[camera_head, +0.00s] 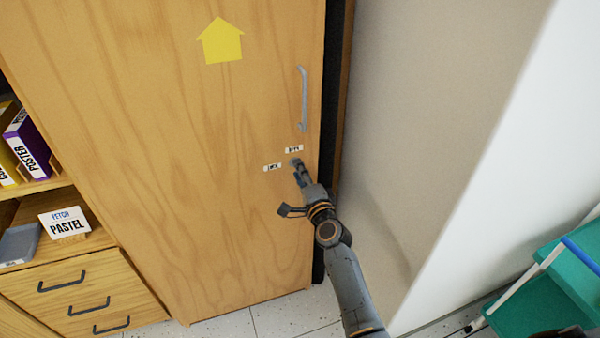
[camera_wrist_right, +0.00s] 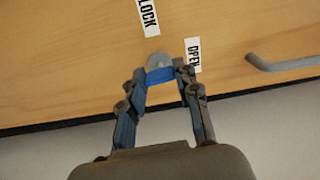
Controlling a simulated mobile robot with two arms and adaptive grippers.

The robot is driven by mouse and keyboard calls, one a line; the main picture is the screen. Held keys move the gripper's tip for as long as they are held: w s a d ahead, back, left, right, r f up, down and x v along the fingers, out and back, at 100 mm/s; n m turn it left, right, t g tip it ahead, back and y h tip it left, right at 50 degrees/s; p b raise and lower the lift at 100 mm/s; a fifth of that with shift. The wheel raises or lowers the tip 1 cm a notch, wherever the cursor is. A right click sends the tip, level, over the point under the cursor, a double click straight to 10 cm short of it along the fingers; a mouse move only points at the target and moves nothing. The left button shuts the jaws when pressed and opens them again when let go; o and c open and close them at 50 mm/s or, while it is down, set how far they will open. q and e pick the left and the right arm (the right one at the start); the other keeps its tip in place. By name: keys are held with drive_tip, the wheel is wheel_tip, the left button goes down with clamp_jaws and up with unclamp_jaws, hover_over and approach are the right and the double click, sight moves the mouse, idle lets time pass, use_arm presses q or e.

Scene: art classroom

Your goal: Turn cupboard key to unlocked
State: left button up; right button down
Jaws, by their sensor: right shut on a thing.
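The tall wooden cupboard door (camera_head: 190,150) is shut. My right gripper (camera_head: 298,168) is at its lower right lock, below the handle (camera_head: 303,98). In the right wrist view, my right gripper (camera_wrist_right: 161,76) is shut on the blue key (camera_wrist_right: 160,77), with a fingertip on each side. The key sits at a grey lock plate (camera_wrist_right: 158,60). A LOCK label (camera_wrist_right: 148,17) and an OPEN label (camera_wrist_right: 194,53) are beside the lock. In the head view, LOCK (camera_head: 272,167) is to its left and OPEN (camera_head: 294,149) above it. The key's exact turn is hard to tell. My left gripper is not in view.
A yellow paper arrow (camera_head: 221,41) is on the door. Shelves with boxes and a PASTEL sign (camera_head: 66,222) stand left, above drawers (camera_head: 85,295). A beige wall (camera_head: 400,130) stands close on the right. A teal cart (camera_head: 545,290) is at lower right.

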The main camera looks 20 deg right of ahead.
drive_tip(key=shift+m, duration=0.5)
drive_tip(key=c, duration=1)
unclamp_jaws()
drive_tip(key=shift+o, duration=0.2)
drive_tip(key=s, duration=1.2)
drive_tip(key=shift+d, duration=0.25)
drive_tip(key=s+a+f+n+g, duration=0.25)
drive_tip(key=s+f, duration=0.25)
drive_tip(key=f, duration=0.6)
drive_tip(key=s+a+f+n+g+y, duration=0.1)
drive_tip(key=s+f+n+g, duration=0.25)
drive_tip(key=f, duration=0.75)
drive_tip(key=s+a+f+n+g, duration=0.1)
drive_tip(key=s+f+n+g, duration=0.4)
drive_tip(key=f, duration=0.7)
drive_tip(key=s+d+f+n+g, duration=0.2)
drive_tip(key=s+f, duration=0.4)
drive_tip(key=s, duration=0.5)
drive_tip(key=s+d+f+n+g+h, duration=0.1)
drive_tip(key=s+f, duration=0.5)
drive_tip(key=s, duration=0.6)
drive_tip(key=s+d+f+n+g, duration=0.3)
drive_tip(key=s+d+f+n, duration=0.1)
drive_tip(key=s, duration=0.7)
drive_tip(key=shift+s+d+f+n+h+p, duration=0.25)
drive_tip(key=shift+f+n+h+p, duration=0.1)
drive_tip(key=shift+f+n, duration=0.7)
